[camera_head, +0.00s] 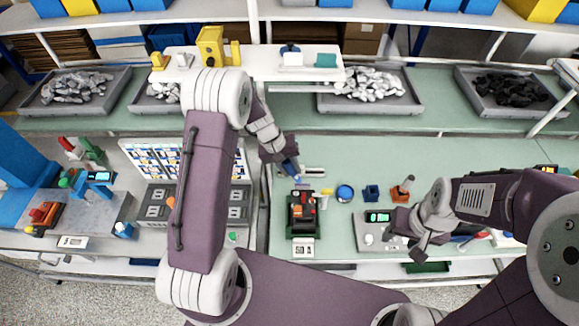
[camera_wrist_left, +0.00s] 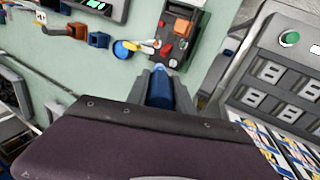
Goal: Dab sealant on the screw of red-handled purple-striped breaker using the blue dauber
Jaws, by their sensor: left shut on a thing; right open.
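My left gripper (camera_head: 284,166) is shut on the blue dauber (camera_head: 291,174), above the green bench. The left wrist view also shows the dauber (camera_wrist_left: 160,88) between the two fingers, its pale blue tip pointing at a black breaker unit (camera_wrist_left: 178,32) with red and orange parts. In the head view this unit (camera_head: 302,228) stands just below the dauber. I cannot tell whether the tip touches it. The purple stripe and the screw are too small to make out. My right gripper (camera_head: 418,250) is open and empty at the right, beside a grey meter box (camera_head: 369,240).
A round blue pot (camera_head: 345,193), a small blue block (camera_head: 371,193) and an orange-based item (camera_head: 402,190) stand right of the breaker unit. A grey socket panel (camera_head: 155,210) is at its left. A white shelf (camera_head: 265,66) spans the back above grey parts trays (camera_head: 370,105).

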